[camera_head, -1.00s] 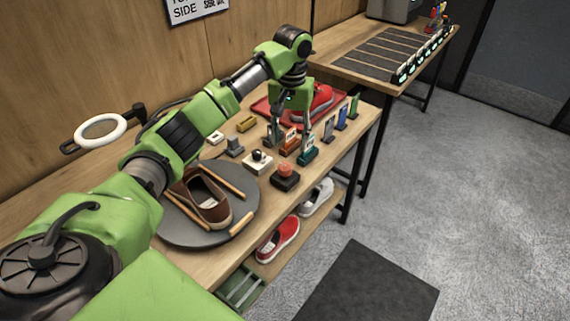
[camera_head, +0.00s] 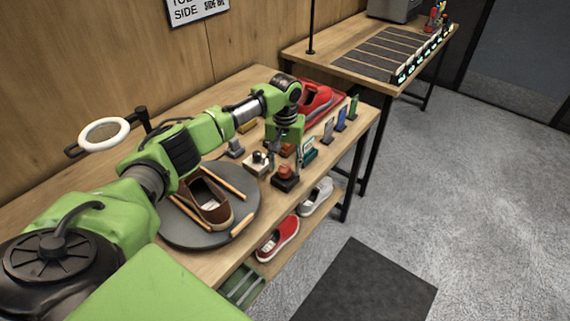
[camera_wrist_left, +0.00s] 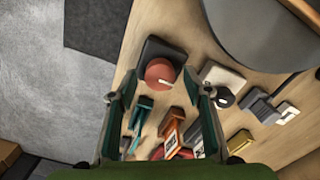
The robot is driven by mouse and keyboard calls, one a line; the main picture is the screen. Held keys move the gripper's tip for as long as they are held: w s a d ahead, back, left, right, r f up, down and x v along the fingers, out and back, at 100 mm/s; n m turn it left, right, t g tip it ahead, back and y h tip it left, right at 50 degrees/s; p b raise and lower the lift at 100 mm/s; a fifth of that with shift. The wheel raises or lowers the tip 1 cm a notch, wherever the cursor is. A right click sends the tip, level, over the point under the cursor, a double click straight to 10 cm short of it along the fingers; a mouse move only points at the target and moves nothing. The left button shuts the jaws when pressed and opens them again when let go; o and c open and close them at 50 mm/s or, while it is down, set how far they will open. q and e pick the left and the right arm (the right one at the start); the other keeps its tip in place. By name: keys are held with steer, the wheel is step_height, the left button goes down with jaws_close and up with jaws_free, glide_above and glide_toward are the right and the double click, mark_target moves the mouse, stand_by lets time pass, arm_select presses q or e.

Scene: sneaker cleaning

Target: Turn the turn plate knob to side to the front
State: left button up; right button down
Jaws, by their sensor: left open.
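The grey turn plate (camera_head: 178,231) carries a brown shoe (camera_head: 204,197); its edge shows in the left wrist view (camera_wrist_left: 285,45). Two knobs stand beside it: a red one (camera_head: 285,171) with a white mark on a black base, and a black one (camera_head: 258,157) on a white base. I cannot tell which is the turn plate knob. My left gripper (camera_head: 286,157) is open and empty, pointing down above the red knob. In the left wrist view the red knob (camera_wrist_left: 159,72) lies just beyond and between the fingertips (camera_wrist_left: 157,96). The black knob (camera_wrist_left: 225,98) is outside the right finger.
Teal (camera_head: 309,151) and orange stands crowd close to the gripper. Shoes sit on the lower shelf (camera_head: 278,238). A ring lamp (camera_head: 104,134) stands at left.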

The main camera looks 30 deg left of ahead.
arm_select(q)
steer(key=shift+f, duration=0.35)
steer(key=c, duration=1.1)
steer(key=shift+r, duration=0.1)
